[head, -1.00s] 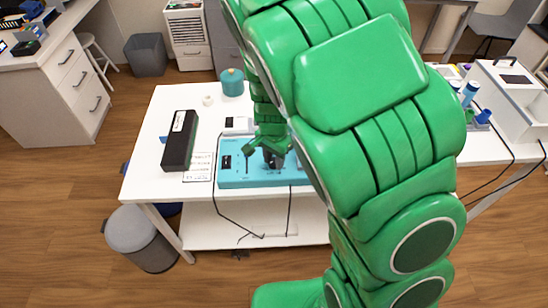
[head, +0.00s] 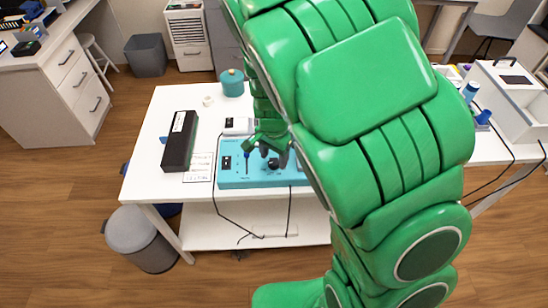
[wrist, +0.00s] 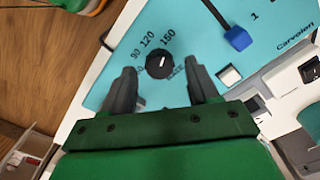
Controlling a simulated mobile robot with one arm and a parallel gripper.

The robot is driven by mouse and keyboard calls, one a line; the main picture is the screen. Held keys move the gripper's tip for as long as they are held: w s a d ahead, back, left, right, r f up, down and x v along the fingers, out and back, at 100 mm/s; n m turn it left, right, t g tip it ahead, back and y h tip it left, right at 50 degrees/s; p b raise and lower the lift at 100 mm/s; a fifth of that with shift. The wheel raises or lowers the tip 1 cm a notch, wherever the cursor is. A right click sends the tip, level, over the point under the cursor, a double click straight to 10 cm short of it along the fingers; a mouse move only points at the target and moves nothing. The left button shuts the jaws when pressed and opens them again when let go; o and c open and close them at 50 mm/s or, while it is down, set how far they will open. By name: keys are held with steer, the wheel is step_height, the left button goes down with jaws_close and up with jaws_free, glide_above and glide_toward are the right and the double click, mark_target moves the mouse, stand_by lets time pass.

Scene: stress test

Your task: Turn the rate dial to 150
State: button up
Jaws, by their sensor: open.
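The rate dial is a round black knob with a short white mark, on a turquoise panel. In the wrist view the dial (wrist: 159,66) sits between my two grey fingers, with the numbers 90, 120 and 150 printed around its upper side. I cannot tell exactly which number the mark meets. My gripper (wrist: 160,76) is open, with a finger on either side of the knob and visible gaps. In the head view the dial (head: 273,163) shows just below my gripper (head: 274,154) on the turquoise device (head: 233,180).
A blue-tipped lever (wrist: 238,38) and a white rocker switch (wrist: 229,75) stand on the panel right of the dial. A black box (head: 179,142), a paper sheet (head: 198,167) and a teal pot (head: 232,82) are on the white table. Cables hang off the front edge.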

mark_target(274, 162)
steer(key=shift+r, duration=3.2)
steer(key=shift+m, duration=0.5)
steer(key=shift+f, duration=3.95)
steer(key=shift+c, duration=0.3)
